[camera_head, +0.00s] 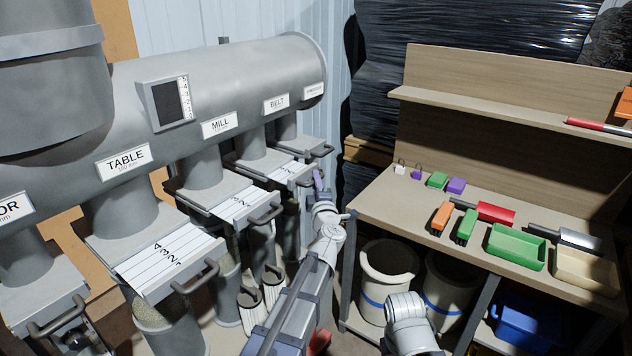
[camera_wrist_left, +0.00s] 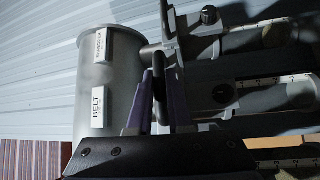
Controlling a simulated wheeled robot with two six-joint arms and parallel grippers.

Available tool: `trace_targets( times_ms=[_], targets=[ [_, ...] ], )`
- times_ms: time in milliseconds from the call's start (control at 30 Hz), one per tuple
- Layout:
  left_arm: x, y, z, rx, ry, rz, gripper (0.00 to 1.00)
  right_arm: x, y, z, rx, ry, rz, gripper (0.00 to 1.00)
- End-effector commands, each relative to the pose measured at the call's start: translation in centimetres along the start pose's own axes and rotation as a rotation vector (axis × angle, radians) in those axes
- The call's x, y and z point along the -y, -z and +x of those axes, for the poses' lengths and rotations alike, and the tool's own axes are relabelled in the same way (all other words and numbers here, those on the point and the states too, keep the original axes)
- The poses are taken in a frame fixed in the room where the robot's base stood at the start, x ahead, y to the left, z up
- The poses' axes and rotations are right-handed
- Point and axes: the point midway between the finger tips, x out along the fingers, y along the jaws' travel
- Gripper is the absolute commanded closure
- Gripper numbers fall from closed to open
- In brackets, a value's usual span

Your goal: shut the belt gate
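The belt gate (camera_head: 278,170) sits under the BELT label on the grey duct. Its slide plate, with printed scale marks, sticks out toward the bench, with a dark bar handle (camera_head: 304,178) at its end. My left gripper (camera_head: 318,183) is at this handle, its purple fingers pointing up beside it. In the left wrist view the fingers (camera_wrist_left: 160,103) are a small gap apart with a dark bar between them. I cannot tell whether they press on it. The BELT label (camera_wrist_left: 98,106) shows to their left. My right gripper is out of view.
The mill gate (camera_head: 237,203) and table gate (camera_head: 165,262) are also pulled out, nearer on the left. A workbench (camera_head: 385,205) with small tools and a green tray (camera_head: 516,248) stands right of my left arm. Pale bins (camera_head: 388,275) stand below it.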

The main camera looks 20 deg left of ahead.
Motion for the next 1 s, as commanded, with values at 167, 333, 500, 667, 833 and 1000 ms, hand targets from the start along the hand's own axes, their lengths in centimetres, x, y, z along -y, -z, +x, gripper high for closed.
trace_targets(
  times_ms=[167, 333, 500, 667, 833, 1000],
  targets=[
    [0.01, -0.01, -0.01, 0.000, 0.000, -0.001, 1.00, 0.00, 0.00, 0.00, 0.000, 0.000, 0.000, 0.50],
    [0.01, -0.01, -0.02, 0.000, 0.000, -0.001, 1.00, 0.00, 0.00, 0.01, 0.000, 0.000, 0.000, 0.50],
    [0.02, -0.02, -0.02, 0.000, 0.001, -0.001, 1.00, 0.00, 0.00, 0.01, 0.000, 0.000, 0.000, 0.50],
    [0.02, -0.02, -0.03, 0.000, 0.001, -0.001, 1.00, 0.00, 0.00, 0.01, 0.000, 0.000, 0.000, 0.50],
    [0.02, -0.02, -0.03, 0.001, 0.001, -0.001, 1.00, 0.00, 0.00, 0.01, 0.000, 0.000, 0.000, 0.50],
    [0.02, -0.02, -0.04, 0.001, 0.001, -0.001, 1.00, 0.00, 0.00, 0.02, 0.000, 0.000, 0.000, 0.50]
  ],
)
